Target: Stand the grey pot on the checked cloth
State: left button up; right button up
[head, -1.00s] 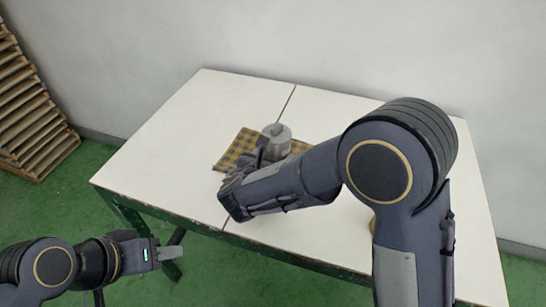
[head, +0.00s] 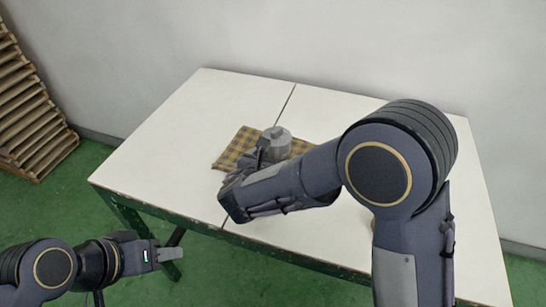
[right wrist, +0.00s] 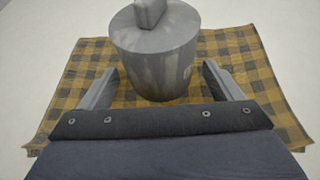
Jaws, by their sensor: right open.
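The grey pot (head: 276,146) stands upright on the brown and black checked cloth (head: 235,147). In the right wrist view the pot (right wrist: 155,55) shows its lid knob, and the cloth (right wrist: 75,75) spreads around its base. My right gripper (right wrist: 160,68) is open, with one finger on each side of the pot and visible gaps to its wall. In the head view my right forearm and hand hide part of the pot and cloth. My left gripper (head: 170,254) is off the table at lower left, away from the pot; its finger opening is not clear.
The white table (head: 180,135) has a seam across it and is clear on its left side. My right arm covers much of its right side, where a small brownish thing (head: 372,226) is mostly hidden. A wooden rack (head: 30,120) stands at far left.

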jog(key=shift+r, duration=0.15)
jog(key=shift+s+a+r+p, duration=0.2)
jog(key=shift+s+r+p, duration=0.1)
jog(key=shift+r+p, duration=0.4)
jog(key=v, duration=1)
jog(key=shift+s+d+p, duration=0.1)
jog(key=shift+p, duration=0.3)
jog(key=shift+s+r, duration=0.15)
jog(key=shift+s, duration=0.4)
